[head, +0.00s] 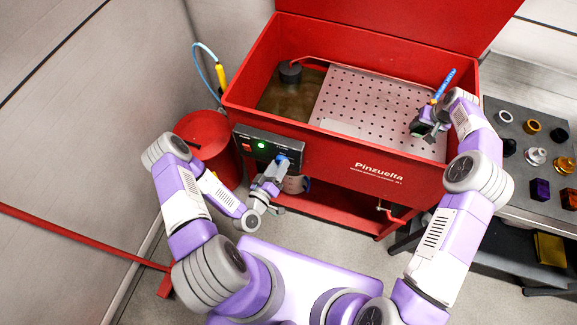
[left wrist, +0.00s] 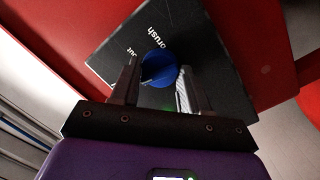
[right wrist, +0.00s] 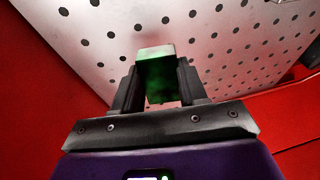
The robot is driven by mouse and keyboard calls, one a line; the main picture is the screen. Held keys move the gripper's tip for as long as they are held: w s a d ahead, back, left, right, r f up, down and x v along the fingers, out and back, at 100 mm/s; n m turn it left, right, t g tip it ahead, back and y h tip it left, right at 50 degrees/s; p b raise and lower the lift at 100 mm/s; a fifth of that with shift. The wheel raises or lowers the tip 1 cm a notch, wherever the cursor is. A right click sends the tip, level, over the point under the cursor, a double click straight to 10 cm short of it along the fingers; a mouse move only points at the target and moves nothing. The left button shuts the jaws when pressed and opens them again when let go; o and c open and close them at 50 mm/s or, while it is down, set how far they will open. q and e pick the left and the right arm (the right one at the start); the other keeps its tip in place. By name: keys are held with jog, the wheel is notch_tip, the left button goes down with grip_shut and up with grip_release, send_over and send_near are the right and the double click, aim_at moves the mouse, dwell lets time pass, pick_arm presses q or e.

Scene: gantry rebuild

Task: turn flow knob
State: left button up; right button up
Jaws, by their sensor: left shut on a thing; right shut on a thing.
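The blue flow knob (left wrist: 159,68) sits on the dark control panel (head: 259,147) on the front of the red parts washer. My left gripper (head: 279,168) has its two fingers on either side of the knob, shut on it; the left wrist view shows the fingers and the word "brush" printed beside the knob. My right gripper (head: 428,125) is over the perforated tray inside the washer. It is shut on a green block-like part (right wrist: 157,75) with a pale end, seen between its fingers in the right wrist view.
The red washer basin (head: 347,144) holds a perforated metal shelf (head: 360,100) and a dark liquid area at left. A blue brush (head: 445,83) stands near my right gripper. A cart (head: 510,116) with several metal parts stands at right. A red drum (head: 203,135) stands at left.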

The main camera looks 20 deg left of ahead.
pick_arm(q)
jog(key=m, duration=0.4)
jog(key=m+y, duration=0.1)
jog(key=m, duration=0.2)
jog(key=shift+d+m+g, duration=0.1)
jog(key=shift+m+g, duration=0.3)
dwell(0.5)
jog(key=o, duration=1)
jog(key=shift+o, duration=0.2)
jog(key=shift+r, duration=0.1)
